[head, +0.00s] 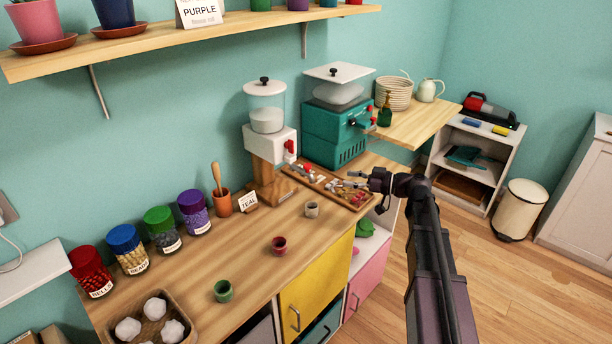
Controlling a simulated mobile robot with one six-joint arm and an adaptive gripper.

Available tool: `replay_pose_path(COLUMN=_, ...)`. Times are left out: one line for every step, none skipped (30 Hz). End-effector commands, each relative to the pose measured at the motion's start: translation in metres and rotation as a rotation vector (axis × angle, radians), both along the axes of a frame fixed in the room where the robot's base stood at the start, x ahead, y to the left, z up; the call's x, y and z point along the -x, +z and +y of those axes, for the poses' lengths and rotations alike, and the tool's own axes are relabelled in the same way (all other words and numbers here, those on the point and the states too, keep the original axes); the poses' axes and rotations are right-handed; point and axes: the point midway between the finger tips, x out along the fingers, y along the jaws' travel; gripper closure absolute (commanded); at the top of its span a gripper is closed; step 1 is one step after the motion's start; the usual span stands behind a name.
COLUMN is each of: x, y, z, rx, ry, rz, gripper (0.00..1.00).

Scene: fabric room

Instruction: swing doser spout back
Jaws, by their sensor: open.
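A doser-like dispenser (270,143) with a clear hopper of white material stands on a wooden stand against the wall. A small red part (289,147) shows on its right front; I cannot tell if it is the spout. A teal machine (328,133) with a white-topped hopper stands to its right, with red parts and a small dark green bottle-like shape (385,112) at its right side. My gripper (350,180) is open over the right end of the wooden tray, in front of the teal machine and apart from both machines. Its fingertips are small and hard to separate from the tray's contents.
The wooden tray (357,205) holds small tools and parts. Grey (312,209), red (279,246) and green (223,291) cups stand on the counter (250,262). Lidded jars (162,233) line the wall at left. A pestle pot (222,203) and TEAL card (247,201) stand between jars and dispenser.

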Motion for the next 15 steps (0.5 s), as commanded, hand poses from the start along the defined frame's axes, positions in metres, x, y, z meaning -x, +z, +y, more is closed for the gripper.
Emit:
replay_pose_path(x=-0.0057, y=-0.0012, z=-0.0022, rx=-0.02, ry=-0.003, rz=-0.028, gripper=0.31)
replay_pose_path(x=-0.0073, y=0.0006, z=-0.003, rx=-0.032, ry=-0.005, rz=-0.045, gripper=0.31)
replay_pose_path(x=-0.0091, y=0.0024, z=-0.004, rx=-0.042, ry=-0.007, rz=-0.062, gripper=0.31)
replay_pose_path(x=-0.01, y=0.0037, z=-0.0044, rx=-0.049, ry=-0.008, rz=-0.073, gripper=0.31)
replay_pose_path(x=-0.0105, y=0.0048, z=-0.0048, rx=-0.055, ry=-0.009, rz=-0.08, gripper=0.31)
replay_pose_path(x=-0.0111, y=0.0057, z=-0.005, rx=-0.058, ry=-0.01, rz=-0.087, gripper=0.31)
replay_pose_path(x=-0.0112, y=0.0062, z=-0.0051, rx=-0.06, ry=-0.01, rz=-0.089, gripper=0.31)
replay_pose_path(x=-0.0113, y=0.0067, z=-0.0052, rx=-0.062, ry=-0.01, rz=-0.092, gripper=0.31)
replay_pose_path(x=-0.0112, y=0.007, z=-0.0051, rx=-0.062, ry=-0.01, rz=-0.093, gripper=0.31)
replay_pose_path(x=-0.0111, y=0.0073, z=-0.005, rx=-0.061, ry=-0.01, rz=-0.093, gripper=0.31)
replay_pose_path(x=-0.011, y=0.0073, z=-0.005, rx=-0.061, ry=-0.01, rz=-0.093, gripper=0.31)
replay_pose_path(x=-0.011, y=0.0073, z=-0.0048, rx=-0.062, ry=-0.01, rz=-0.092, gripper=0.31)
replay_pose_path(x=-0.0109, y=0.0073, z=-0.0048, rx=-0.062, ry=-0.01, rz=-0.092, gripper=0.31)
replay_pose_path(x=-0.0109, y=0.0072, z=-0.0048, rx=-0.061, ry=-0.01, rz=-0.092, gripper=0.31)
replay_pose_path(x=-0.0109, y=0.0071, z=-0.0046, rx=-0.061, ry=-0.009, rz=-0.092, gripper=0.31)
